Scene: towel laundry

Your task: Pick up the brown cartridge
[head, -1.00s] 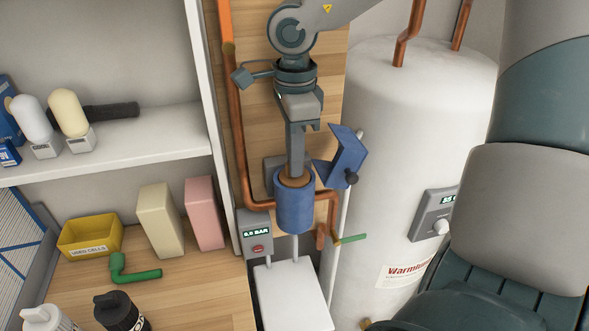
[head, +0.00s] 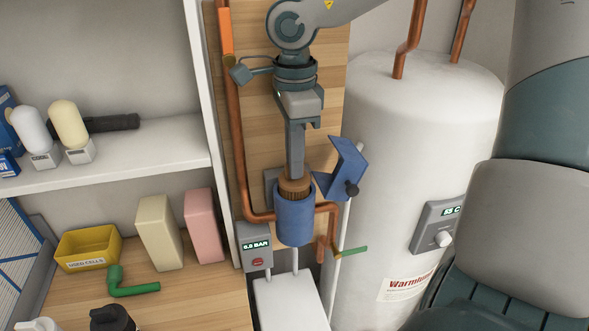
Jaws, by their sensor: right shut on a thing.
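The brown cartridge (head: 295,188) stands upright with its ribbed upper part showing above the rim of a blue cylindrical housing (head: 295,220). Its lower part is hidden inside the housing. My right gripper (head: 295,174) points straight down from above and is shut on the top of the cartridge. The fingers are seen edge-on, close together. My left gripper is not in view.
A blue bracket-like part (head: 343,170) stands close to the right of the gripper. Copper pipe (head: 236,150) runs left of and behind the housing. A white tank (head: 400,160) is at right. A yellow bin (head: 88,247) and boxes stand on the left counter.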

